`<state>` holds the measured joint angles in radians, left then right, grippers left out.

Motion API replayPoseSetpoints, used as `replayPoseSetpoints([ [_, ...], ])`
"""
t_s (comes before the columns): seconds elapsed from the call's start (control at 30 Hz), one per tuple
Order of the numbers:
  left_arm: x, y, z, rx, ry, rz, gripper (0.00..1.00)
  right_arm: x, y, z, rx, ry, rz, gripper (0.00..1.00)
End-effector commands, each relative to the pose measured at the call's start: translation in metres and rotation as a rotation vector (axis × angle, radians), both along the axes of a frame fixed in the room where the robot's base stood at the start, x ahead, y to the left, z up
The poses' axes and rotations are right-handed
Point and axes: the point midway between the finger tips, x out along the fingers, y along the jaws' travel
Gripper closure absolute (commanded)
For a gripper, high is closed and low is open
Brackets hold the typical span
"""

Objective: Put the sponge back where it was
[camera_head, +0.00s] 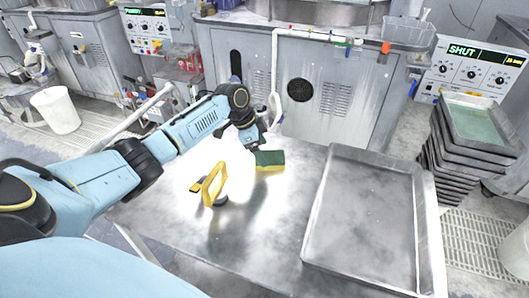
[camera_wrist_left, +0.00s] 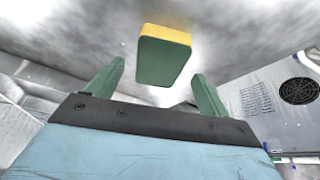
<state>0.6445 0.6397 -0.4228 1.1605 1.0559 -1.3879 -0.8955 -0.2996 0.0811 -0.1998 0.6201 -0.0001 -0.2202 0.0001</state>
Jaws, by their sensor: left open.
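The sponge (camera_head: 270,159), green on one side and yellow on the other, rests on the metal table (camera_head: 262,236). In the left wrist view the sponge (camera_wrist_left: 163,56) appears just beyond and between the two green fingers. My left gripper (camera_head: 257,145) is right behind the sponge in the head view, its fingers partly hidden there. In the left wrist view the left gripper (camera_wrist_left: 155,88) is open, with a gap on each side of the sponge. My right gripper is not in view.
A yellow-handled tool with a dark round base (camera_head: 213,186) stands left of the sponge. An empty metal tray (camera_head: 366,222) lies on the table's right side. Stacked trays (camera_head: 466,150) stand beyond the right edge. Grey machine cabinets (camera_head: 330,90) line the back. The table's front middle is clear.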

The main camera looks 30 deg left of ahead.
Motion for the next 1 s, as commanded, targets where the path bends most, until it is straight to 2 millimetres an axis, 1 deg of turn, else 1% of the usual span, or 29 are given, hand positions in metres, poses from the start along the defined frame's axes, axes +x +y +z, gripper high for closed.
replayPoseSetpoints([
  [0.03, -0.002, 0.005, 0.014, 0.002, -0.005, 0.0, 0.21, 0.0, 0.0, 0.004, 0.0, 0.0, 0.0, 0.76],
  [0.2, -0.01, 0.016, 0.048, 0.002, -0.004, 0.001, 0.21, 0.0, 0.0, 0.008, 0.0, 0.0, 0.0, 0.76],
  [0.3, -0.015, 0.022, 0.064, 0.002, -0.003, 0.002, 0.21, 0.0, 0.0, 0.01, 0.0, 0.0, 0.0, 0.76],
  [0.4, -0.018, 0.025, 0.075, 0.001, -0.001, 0.001, 0.21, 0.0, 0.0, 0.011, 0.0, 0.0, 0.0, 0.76],
  [0.57, -0.02, 0.028, 0.084, 0.001, -0.001, -0.001, 0.21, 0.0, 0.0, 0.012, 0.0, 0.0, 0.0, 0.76],
  [0.87, -0.02, 0.028, 0.084, -0.001, -0.001, 0.0, 0.21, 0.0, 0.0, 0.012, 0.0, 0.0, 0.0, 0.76],
  [0.93, -0.02, 0.028, 0.087, 0.0, 0.0, 0.0, 0.21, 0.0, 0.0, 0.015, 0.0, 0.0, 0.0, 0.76],
  [1.0, -0.02, 0.028, 0.095, 0.0, 0.0, 0.0, 0.21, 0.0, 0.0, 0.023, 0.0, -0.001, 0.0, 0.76],
])
